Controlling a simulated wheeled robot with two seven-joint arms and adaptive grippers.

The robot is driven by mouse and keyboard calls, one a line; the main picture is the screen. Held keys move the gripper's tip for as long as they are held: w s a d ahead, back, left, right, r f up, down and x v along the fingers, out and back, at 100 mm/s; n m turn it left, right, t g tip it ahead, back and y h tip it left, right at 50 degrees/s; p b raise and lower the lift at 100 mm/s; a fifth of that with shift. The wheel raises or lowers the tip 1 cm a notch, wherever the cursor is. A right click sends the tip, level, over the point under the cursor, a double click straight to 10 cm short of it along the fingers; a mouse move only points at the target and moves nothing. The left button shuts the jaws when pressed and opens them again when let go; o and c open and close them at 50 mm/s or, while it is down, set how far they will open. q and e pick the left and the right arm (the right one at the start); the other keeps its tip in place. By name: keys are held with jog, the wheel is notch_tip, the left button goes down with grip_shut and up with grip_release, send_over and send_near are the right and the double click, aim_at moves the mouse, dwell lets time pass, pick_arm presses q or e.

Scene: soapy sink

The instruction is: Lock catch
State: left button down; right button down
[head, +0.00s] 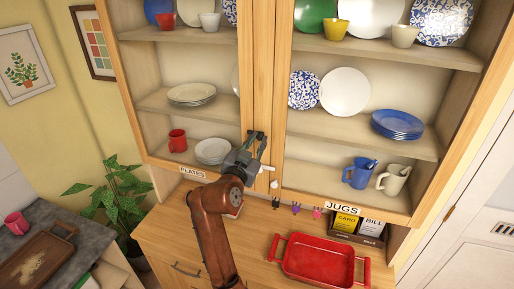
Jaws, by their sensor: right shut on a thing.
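The wooden dresser (264,60) has two glazed-looking doors that meet at a middle stile, and both look closed. A small white catch (266,168) shows at the lower part of this stile, partly hidden by my gripper. My right gripper (257,138) is in front of the stile, just above the white part, with its dark fingers closed. What lies between the fingers is mostly hidden; it appears to be part of the catch. I cannot tell how the catch is turned. My left gripper is out of view.
A red tray (318,261) lies on the counter below, with a box of cards (357,227) behind it. Plates and jugs fill the shelves. A plant (113,195) stands at the left.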

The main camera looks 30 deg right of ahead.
jog(key=shift+m, duration=0.3)
jog(key=c, duration=1.8)
grip_release()
notch_tip(320, 180, up, 10)
jog(key=shift+r, duration=0.1)
